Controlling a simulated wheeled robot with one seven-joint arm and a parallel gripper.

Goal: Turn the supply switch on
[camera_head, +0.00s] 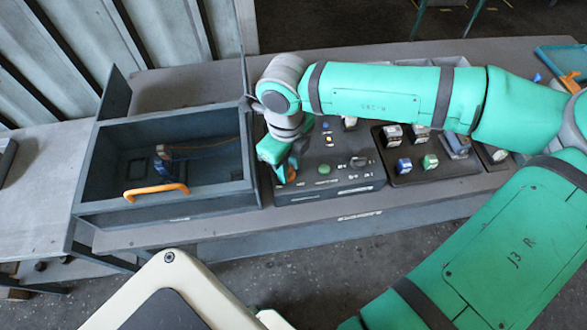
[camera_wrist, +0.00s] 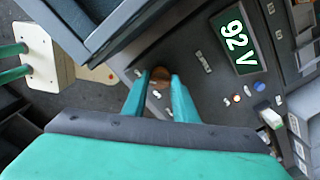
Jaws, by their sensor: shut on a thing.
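The control panel (camera_head: 330,177) is a dark box on the bench, with several small controls on top. My gripper (camera_head: 282,168) points down at the panel's left end. An orange knob (camera_head: 291,174) shows at its fingertips.
An open grey housing (camera_head: 90,185) with an orange handle (camera_head: 157,190) stands close left of the panel. A blue part (camera_head: 162,160) is inside it. A dark tray (camera_head: 404,179) with several small blocks lies right of the panel. My arm passes above the panel and tray.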

